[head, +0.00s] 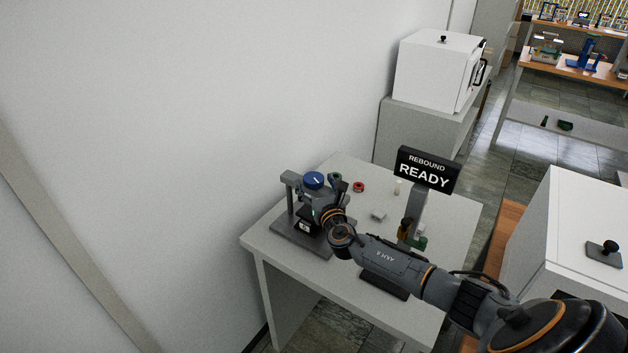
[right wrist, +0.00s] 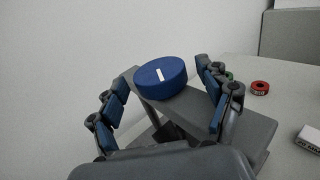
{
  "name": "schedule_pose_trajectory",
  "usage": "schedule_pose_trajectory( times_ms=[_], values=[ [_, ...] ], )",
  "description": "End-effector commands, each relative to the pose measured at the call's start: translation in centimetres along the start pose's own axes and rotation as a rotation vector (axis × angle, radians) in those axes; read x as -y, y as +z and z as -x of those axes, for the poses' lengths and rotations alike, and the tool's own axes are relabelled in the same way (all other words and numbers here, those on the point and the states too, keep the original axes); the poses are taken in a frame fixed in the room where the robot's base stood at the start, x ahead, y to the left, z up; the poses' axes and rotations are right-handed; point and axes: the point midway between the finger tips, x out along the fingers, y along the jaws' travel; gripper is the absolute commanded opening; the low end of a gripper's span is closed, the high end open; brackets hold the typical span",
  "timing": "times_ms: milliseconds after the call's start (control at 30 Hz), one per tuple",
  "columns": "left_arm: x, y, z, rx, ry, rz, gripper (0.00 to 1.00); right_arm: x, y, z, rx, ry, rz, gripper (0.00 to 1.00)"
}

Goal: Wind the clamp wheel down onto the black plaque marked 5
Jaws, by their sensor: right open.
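The clamp wheel is a blue disc with a white mark on top (head: 313,180), on a grey clamp stand (head: 287,193) at the left of the table. In the right wrist view the wheel (right wrist: 160,76) appears between the fingertips, with a gap on both sides. My right gripper (head: 322,192) is open, close to the wheel, and its fingers (right wrist: 160,85) do not visibly touch it. A small black block with a white patch (head: 305,226) sits low on the stand's base; its marking is too small to read. My gripper hides part of the stand. My left gripper is out of view.
The grey table (head: 345,168) also holds a red ring (head: 358,187), a white block (head: 378,215) and a black sign reading REBOUND READY (head: 428,170). A wall stands close behind and left of the clamp. A white cabinet (head: 432,72) is at the back.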

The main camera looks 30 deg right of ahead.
Motion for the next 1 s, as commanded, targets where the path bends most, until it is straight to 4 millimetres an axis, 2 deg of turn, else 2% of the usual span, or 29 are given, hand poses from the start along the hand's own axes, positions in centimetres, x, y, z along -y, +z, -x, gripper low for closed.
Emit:
schedule_pose_trajectory(
  times_ms=[200,500,767,1000],
  values=[
    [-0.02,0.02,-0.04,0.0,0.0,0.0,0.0,-0.05,-0.01,-1.33,-0.001,0.0,-0.001,0.78],
    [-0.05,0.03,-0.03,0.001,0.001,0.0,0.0,-0.02,-0.03,-1.44,-0.001,0.0,-0.001,0.78],
    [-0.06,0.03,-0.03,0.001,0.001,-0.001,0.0,-0.01,-0.02,-1.42,-0.001,0.0,-0.001,0.25],
    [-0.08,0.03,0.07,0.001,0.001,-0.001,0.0,-0.02,0.01,-1.42,-0.001,-0.013,-0.001,0.23]
  ],
)
